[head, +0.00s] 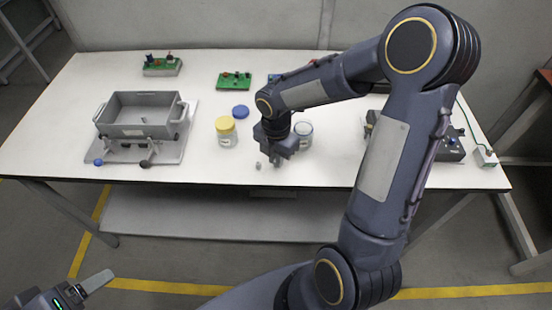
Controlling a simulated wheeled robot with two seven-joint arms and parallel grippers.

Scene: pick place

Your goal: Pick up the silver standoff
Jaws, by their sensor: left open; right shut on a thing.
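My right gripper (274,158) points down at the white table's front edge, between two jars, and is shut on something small. What it holds is mostly hidden by the gripper; it may be the silver standoff, but I cannot make it out. A small grey piece (258,165) shows just left of the fingertips; I cannot tell whether it is a separate part or touches the gripper. My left gripper (84,292) is open and empty at the bottom left, in front of the table and far from these things.
A jar with a yellow lid (226,130) and an open clear jar (303,135) flank my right gripper. A blue lid (240,111) lies behind. A grey bin (140,115) stands left; green circuit boards (234,81) lie at the back.

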